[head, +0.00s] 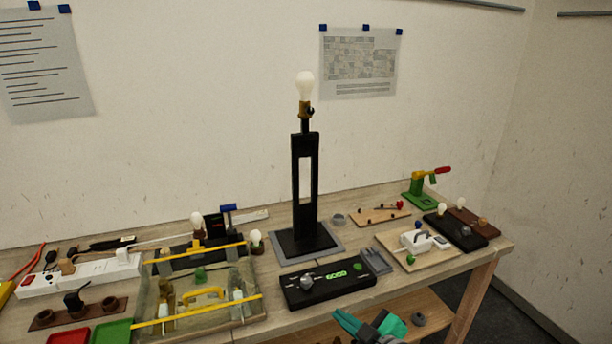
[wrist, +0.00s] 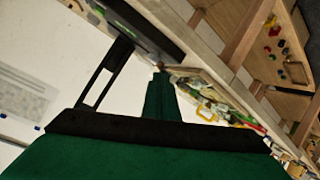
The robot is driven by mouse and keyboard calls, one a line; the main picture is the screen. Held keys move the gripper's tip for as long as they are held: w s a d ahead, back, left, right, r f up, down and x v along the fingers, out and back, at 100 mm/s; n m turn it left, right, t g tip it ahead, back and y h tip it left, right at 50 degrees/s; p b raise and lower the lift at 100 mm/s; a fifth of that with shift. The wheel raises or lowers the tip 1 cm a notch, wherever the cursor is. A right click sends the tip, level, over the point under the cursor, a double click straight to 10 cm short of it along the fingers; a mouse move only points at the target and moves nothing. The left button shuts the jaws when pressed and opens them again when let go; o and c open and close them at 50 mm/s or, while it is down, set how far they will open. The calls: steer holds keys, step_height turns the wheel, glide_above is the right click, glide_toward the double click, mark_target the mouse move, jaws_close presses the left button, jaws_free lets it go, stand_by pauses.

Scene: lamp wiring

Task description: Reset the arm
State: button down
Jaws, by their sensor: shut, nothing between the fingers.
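My gripper (wrist: 161,76) shows in the wrist view as green fingers pressed together, empty. Teal and black parts of it also show low in the head view (head: 346,321), in front of the table's front edge and apart from the things on it. The black lamp (head: 295,180) stands upright on a grey mat (head: 335,243) at the table's middle, with a white bulb (head: 305,84) on its brass socket. The lamp's slotted black column also shows, tilted, in the wrist view (wrist: 105,75).
A black box with a green display (head: 328,288) lies before the lamp. A clear tray with yellow edges (head: 165,318) and a white power strip (head: 80,276) are left. Boards with bulbs and a green press (head: 418,190) are right. A lower shelf (head: 430,309) lies beneath.

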steer(key=s+a+f+m+t+h, duration=0.2)
steer(key=s+a+f+m+t, duration=0.15)
steer(key=a+f+m, duration=0.4)
steer(key=s+a+f+m+h, duration=0.3)
steer(key=s+f+m, duration=0.2)
steer(key=s+f, duration=0.3)
steer(key=s+d+r+n+h, duration=0.1)
steer(key=s, duration=2.7)
steer(key=shift+d+r, duration=0.3)
steer(key=shift+d, duration=0.1)
